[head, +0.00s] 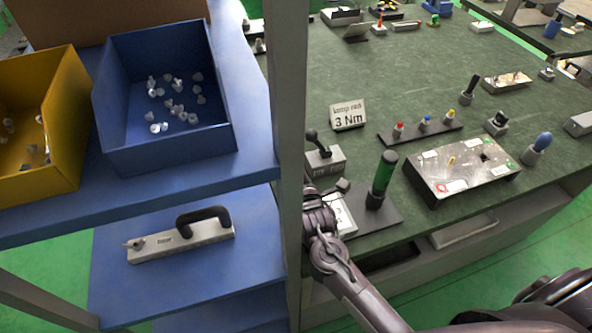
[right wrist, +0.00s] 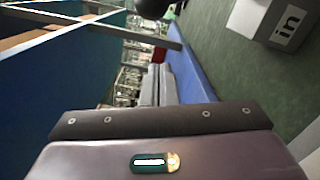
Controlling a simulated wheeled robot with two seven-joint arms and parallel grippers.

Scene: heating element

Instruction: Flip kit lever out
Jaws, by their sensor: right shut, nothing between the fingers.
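The lever box (head: 326,160) is a small grey block on the near left edge of the green bench, just right of the shelf post. Its black lever (head: 311,139) has a round knob and stands tilted to the left. In the right wrist view a grey box (right wrist: 272,22) marked "in" shows at the top right, with a dark rounded shape at the top edge, perhaps the lever knob. My right gripper (head: 314,197) is shut and empty, just in front of the lever box in the head view; its fingertips are hard to make out. My left gripper is out of view.
The grey shelf post (head: 290,120) stands close left of my right gripper. A green-handled tool (head: 382,175) stands to its right. A sign reading "3 Nm" (head: 348,115) stands behind the lever box. Blue shelves with a blue bin (head: 170,148) and a yellow bin (head: 60,165) fill the left.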

